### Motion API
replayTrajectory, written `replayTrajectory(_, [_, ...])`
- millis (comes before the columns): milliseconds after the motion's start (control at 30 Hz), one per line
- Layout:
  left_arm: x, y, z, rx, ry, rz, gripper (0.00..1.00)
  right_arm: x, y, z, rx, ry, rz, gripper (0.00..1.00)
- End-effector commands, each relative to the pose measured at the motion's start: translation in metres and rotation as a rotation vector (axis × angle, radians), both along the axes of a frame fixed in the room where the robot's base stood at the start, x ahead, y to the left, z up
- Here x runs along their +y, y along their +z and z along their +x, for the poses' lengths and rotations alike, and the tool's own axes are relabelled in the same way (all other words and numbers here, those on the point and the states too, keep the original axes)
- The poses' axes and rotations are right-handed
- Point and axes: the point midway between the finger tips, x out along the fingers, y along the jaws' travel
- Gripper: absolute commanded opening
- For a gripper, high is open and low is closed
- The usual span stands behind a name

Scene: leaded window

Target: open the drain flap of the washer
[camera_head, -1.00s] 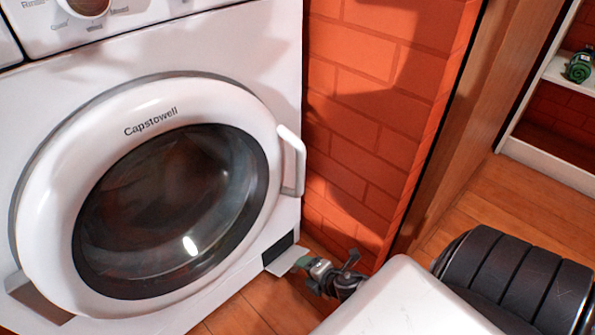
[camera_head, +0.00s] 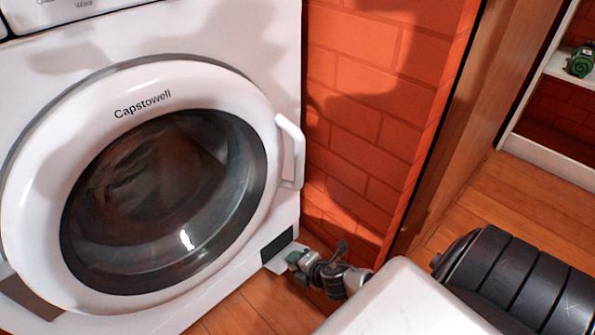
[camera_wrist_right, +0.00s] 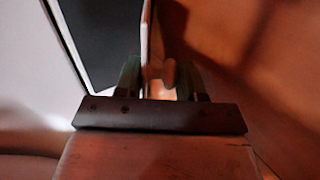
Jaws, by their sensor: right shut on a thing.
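The white washer (camera_head: 225,285) fills the left of the head view. At its lower right corner the drain flap (camera_head: 273,266) stands out from the front, open, beside a dark opening (camera_head: 276,246). My right gripper (camera_head: 293,259) is shut on the flap at its outer part, low over the floor. In the right wrist view the flap (camera_wrist_right: 146,45) is a thin upright plate running down between the fingers of my right gripper (camera_wrist_right: 158,80). The dark opening (camera_wrist_right: 103,35) lies to its left. The fingertips are dim and partly blurred. My left gripper is not in view.
The round washer door (camera_head: 118,82) is closed, with its white handle (camera_head: 291,150) above the flap. An orange brick wall (camera_head: 355,110) stands close to the right. Wooden floor (camera_head: 250,305) lies below. A white shelf (camera_head: 568,68) with a green object (camera_head: 580,61) is at far right.

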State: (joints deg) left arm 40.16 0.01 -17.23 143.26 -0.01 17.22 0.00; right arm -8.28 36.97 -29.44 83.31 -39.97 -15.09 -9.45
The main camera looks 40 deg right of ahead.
Motion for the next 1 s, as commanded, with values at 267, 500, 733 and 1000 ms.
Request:
replayTrajectory(267, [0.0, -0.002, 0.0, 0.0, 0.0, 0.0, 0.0, 0.0, -0.009, -0.003, 0.003, -0.003, 0.004, 0.0])
replayTrajectory(500, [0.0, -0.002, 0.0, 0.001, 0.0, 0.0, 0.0, 0.0, -0.013, -0.006, 0.008, -0.001, 0.0, 0.0])
replayTrajectory(733, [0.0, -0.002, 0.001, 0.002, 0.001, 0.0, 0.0, 0.0, -0.013, -0.005, 0.007, -0.001, 0.0, 0.58])
replayTrajectory(1000, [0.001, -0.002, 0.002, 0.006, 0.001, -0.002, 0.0, 0.0, -0.011, -0.004, 0.004, -0.001, -0.001, 0.58])
